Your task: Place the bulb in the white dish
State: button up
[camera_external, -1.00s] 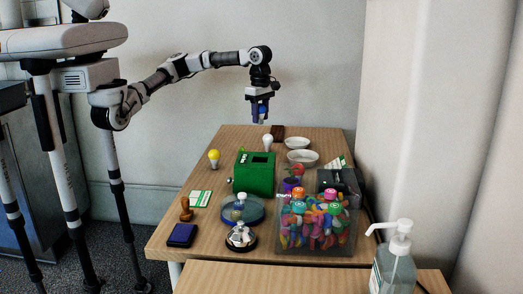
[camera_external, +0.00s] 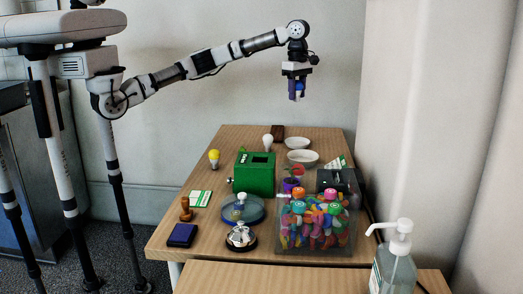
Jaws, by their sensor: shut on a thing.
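My gripper (camera_external: 297,94) is high above the far right part of the table, shut on a small rounded blue thing (camera_external: 299,87). The thing is too small to identify for sure. Two white dishes stand below it on the table: a nearer one (camera_external: 303,158) and a farther one (camera_external: 298,142). Both look empty. A white bulb (camera_external: 267,140) stands upright left of the dishes, behind the green box. A yellow bulb (camera_external: 213,158) stands farther left. My gripper is clear of all of these.
A green box (camera_external: 254,174) stands mid-table, with a blue round tray (camera_external: 258,216) and a service bell (camera_external: 241,238) in front. A clear bin of colourful things (camera_external: 315,240) is at the right. A dark brown block (camera_external: 278,132) lies at the back.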

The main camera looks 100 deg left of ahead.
notch_tip(320, 180, down, 20)
jog(key=shift+w+r+p, duration=0.1)
jog(key=shift+p, duration=1.15)
jog(key=shift+f+b, duration=0.3)
jog(key=shift+f, duration=0.45)
jog(key=o, duration=0.8)
notch_tip(320, 180, up, 13)
jog(key=shift+r+b, duration=0.2)
jog(key=shift+b, duration=0.4)
